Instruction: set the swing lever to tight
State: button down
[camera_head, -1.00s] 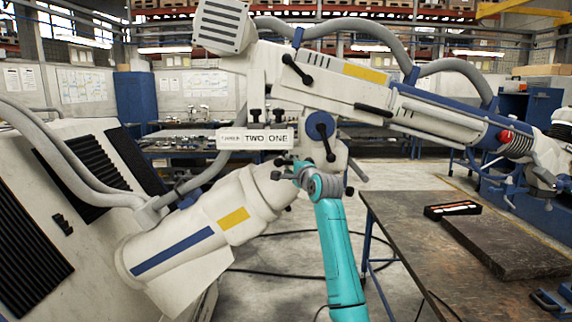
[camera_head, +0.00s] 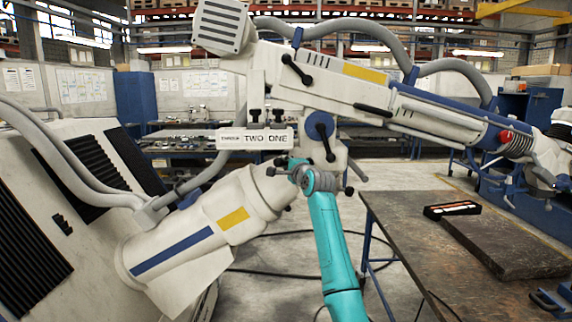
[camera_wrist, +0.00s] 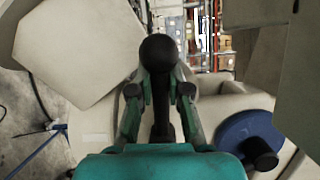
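A black ball-ended lever, which I take as the swing lever (camera_wrist: 159,55), stands between my fingers in the wrist view. In the head view its ball end (camera_head: 270,171) shows just left of my gripper (camera_head: 293,173), below the joint of the white microscope arm (camera_head: 270,90). My gripper, also in the wrist view (camera_wrist: 160,85), has its fingers drawn in on both sides of the lever just below the ball, and looks shut on it. The contact is partly hidden behind the ball. No tight marking is readable.
A blue disc with a black lever (camera_head: 320,126) is just above my gripper; the disc also shows in the wrist view (camera_wrist: 250,138). The white lower cylinder (camera_head: 190,240) lies left. A dark-topped table (camera_head: 415,235) stands right.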

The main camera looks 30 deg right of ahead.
jog(key=shift+f, duration=0.1)
jog(key=shift+f+n+g, duration=0.3)
jog(key=shift+f+n, duration=0.15)
jog(key=shift+n, duration=0.25)
jog(key=c, duration=1.1)
grip_release()
jog(key=shift+s, duration=0.1)
jog(key=v, duration=1.1)
jog(key=shift+s+a, duration=0.1)
jog(key=shift+s, duration=0.3)
